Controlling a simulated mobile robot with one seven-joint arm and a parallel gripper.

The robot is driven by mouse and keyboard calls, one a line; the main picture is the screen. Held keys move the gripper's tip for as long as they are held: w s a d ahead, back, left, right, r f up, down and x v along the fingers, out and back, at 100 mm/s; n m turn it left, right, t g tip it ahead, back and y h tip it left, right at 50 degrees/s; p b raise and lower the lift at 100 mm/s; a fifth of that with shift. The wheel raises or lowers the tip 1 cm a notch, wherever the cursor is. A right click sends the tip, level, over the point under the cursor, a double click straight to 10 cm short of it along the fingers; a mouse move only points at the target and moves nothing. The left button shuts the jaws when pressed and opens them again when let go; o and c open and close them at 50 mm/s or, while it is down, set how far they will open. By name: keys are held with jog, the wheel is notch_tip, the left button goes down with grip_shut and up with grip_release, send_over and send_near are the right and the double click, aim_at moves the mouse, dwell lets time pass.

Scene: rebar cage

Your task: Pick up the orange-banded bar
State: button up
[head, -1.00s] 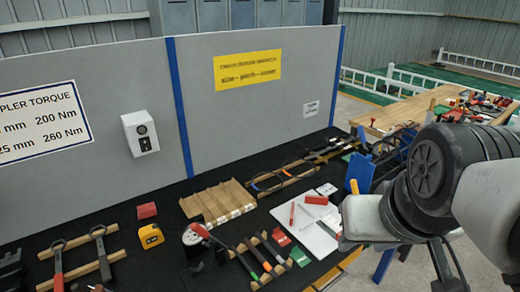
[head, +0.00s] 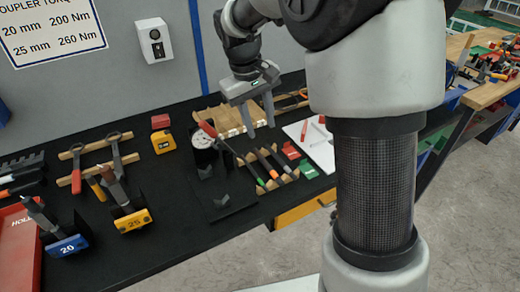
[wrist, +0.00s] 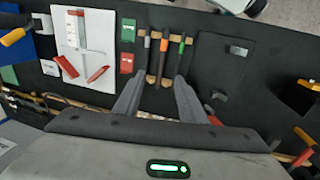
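The orange-banded bar (head: 268,166) is a dark bar with an orange end, lying on a low wooden rack between a green-ended bar (head: 252,170) and a grey-ended bar (head: 280,160). In the wrist view the orange-banded bar (wrist: 162,55) is the middle of the three, with the green-ended bar (wrist: 180,55) to its right. My gripper (head: 261,129) is open and empty, with its fingers pointing down above the bench near the rack. In the wrist view my gripper (wrist: 159,78) has its fingertips apart, below the bars in the picture.
A dial gauge (head: 204,140) on a black stand is just left of the rack. A white board (head: 312,142) with red pieces lies to the right, beside a red block and a green block (head: 308,169). A yellow tape measure (head: 165,142) and wrenches are farther left.

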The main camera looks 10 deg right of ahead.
jog(key=b, duration=0.1)
send_over(268, 166)
notch_tip(268, 166, down, 10)
jog(key=shift+a+f, duration=0.2)
jog(key=shift+f, duration=2.7)
jog(key=shift+c, duration=0.3)
jog(key=shift+r, duration=0.1)
grip_shut()
